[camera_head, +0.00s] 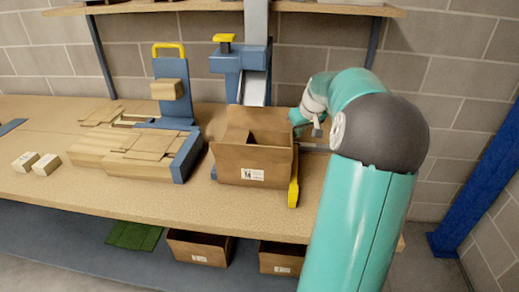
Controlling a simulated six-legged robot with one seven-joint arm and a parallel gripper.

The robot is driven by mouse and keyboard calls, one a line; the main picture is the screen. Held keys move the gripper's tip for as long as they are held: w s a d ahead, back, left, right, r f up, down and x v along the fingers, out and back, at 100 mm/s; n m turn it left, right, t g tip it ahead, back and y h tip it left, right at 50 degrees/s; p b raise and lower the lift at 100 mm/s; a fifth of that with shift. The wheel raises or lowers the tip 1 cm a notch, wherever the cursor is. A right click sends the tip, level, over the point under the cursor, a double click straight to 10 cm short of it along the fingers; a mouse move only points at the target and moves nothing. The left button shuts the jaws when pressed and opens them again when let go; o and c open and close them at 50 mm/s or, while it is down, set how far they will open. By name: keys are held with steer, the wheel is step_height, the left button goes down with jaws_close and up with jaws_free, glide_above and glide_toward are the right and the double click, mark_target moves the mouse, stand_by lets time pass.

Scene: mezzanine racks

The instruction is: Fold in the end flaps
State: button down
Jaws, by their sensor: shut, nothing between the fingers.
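An open brown cardboard box (230,168) stands on the workbench right of centre, with a white label on its front. Its top is open. Upright brown panels show at its back and right; I cannot tell which are end flaps and which are walls. My gripper (317,131) is at the box's right rear, small in the picture and partly behind my teal arm. It is shut and holds nothing. I cannot tell whether it touches the box's right side.
A blue taping device (228,62) stands behind the box. A yellow bar (293,193) lies along its right side. A shelf (225,7) hangs above. The workbench's front left (95,198) is clear.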

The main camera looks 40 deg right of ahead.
steer(key=w+a, duration=0.2)
steer(key=w, duration=0.1)
steer(key=shift+w+a, duration=0.1)
steer(key=shift+a, duration=0.25)
steer(key=shift+r, duration=0.1)
stand_by(0.4)
step_height(320, 180, up, 7)
stand_by(0.7)
stand_by(0.3)
